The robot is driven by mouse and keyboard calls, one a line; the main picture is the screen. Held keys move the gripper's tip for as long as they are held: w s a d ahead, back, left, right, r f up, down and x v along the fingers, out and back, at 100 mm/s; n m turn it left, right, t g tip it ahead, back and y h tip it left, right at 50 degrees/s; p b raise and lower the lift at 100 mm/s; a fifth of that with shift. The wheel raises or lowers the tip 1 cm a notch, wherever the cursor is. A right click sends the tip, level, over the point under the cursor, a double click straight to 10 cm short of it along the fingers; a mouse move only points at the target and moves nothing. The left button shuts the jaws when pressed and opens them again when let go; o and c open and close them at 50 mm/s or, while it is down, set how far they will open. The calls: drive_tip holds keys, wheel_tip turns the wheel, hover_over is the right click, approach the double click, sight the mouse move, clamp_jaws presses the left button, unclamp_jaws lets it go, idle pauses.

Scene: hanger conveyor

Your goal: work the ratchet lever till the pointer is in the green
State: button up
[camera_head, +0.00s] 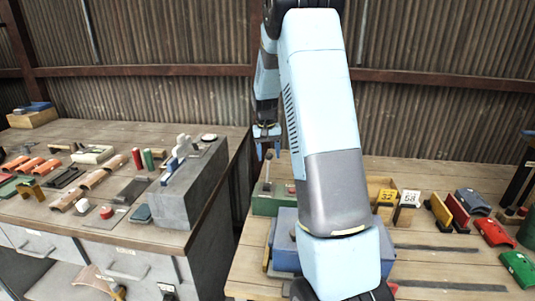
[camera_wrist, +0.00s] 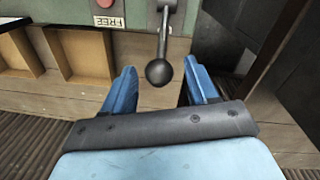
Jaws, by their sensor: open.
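The ratchet lever (camera_wrist: 163,35) is a dark metal rod ending in a round black ball knob (camera_wrist: 159,72). In the wrist view it runs down from a green housing (camera_wrist: 60,12), and its knob appears between my fingertips. In the head view the lever (camera_head: 267,172) stands up from the green housing (camera_head: 265,205), just below my gripper (camera_head: 267,150). My gripper (camera_wrist: 160,67) is open, with a blue finger on each side of the knob and a visible gap on both sides. No pointer or green zone can be made out in either view.
The housing carries a red button (camera_wrist: 105,3) and a FREE label (camera_wrist: 109,21). Wooden compartments (camera_wrist: 80,55) lie beside it. A grey block (camera_head: 180,195) stands on the left bench, across a gap. Numbered blocks (camera_head: 386,200) and coloured pieces crowd the right bench.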

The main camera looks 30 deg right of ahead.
clamp_jaws()
idle(0.3)
drive_tip(key=shift+a, duration=0.15)
